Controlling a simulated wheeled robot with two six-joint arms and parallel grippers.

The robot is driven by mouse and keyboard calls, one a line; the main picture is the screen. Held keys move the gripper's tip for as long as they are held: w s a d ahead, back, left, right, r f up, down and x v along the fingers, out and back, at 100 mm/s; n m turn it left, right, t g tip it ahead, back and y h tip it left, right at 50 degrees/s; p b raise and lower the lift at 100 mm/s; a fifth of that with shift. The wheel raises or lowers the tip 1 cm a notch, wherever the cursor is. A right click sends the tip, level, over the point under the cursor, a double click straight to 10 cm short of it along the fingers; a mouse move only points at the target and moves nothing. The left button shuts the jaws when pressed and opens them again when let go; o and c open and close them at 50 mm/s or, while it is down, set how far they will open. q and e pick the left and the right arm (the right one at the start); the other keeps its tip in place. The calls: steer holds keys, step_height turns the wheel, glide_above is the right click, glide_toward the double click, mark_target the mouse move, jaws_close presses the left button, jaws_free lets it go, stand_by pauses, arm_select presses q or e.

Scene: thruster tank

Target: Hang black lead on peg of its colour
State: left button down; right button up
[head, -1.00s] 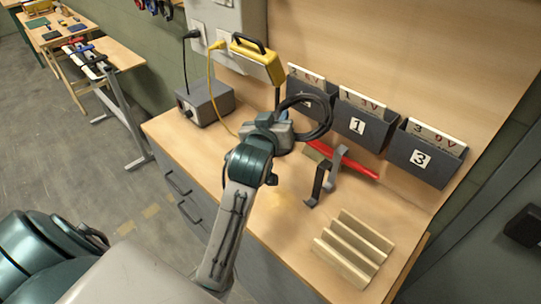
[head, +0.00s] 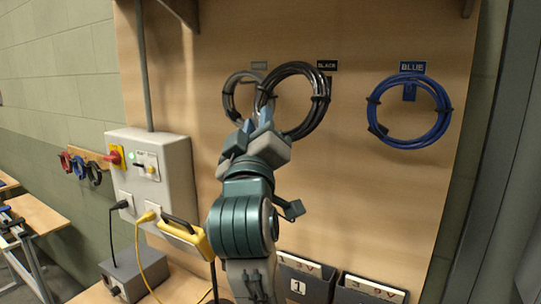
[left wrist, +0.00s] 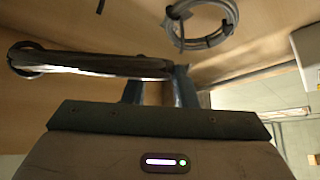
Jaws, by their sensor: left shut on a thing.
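My left gripper (head: 256,123) is raised in front of the wooden back board and shut on the lower left of the black lead (head: 318,106), a round tied coil. In the left wrist view the black lead (left wrist: 95,64) is seen almost edge-on, at the gripper's fingers (left wrist: 158,88). In the head view the coil is below and a little left of the BLACK label (head: 327,66). The black peg is hidden, and I cannot tell whether the coil touches it. My right gripper is out of view.
A grey coil (head: 231,91) hangs left of the black lead, partly covered by it; it also shows in the left wrist view (left wrist: 207,42). A blue coil (head: 446,110) hangs at the right under the BLUE label (head: 412,67). A switch box (head: 178,165) is mounted lower left.

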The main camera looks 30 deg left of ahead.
arm_select(q)
steer(key=w+f+b, duration=0.1)
steer(key=w+b, duration=0.3)
steer(key=w, duration=0.7)
steer(key=shift+a, duration=0.2)
stand_by(0.9)
steer(key=shift+w+f, duration=0.1)
stand_by(0.4)
steer(key=c, duration=1.1)
jaws_free()
steer(key=shift+f, duration=0.1)
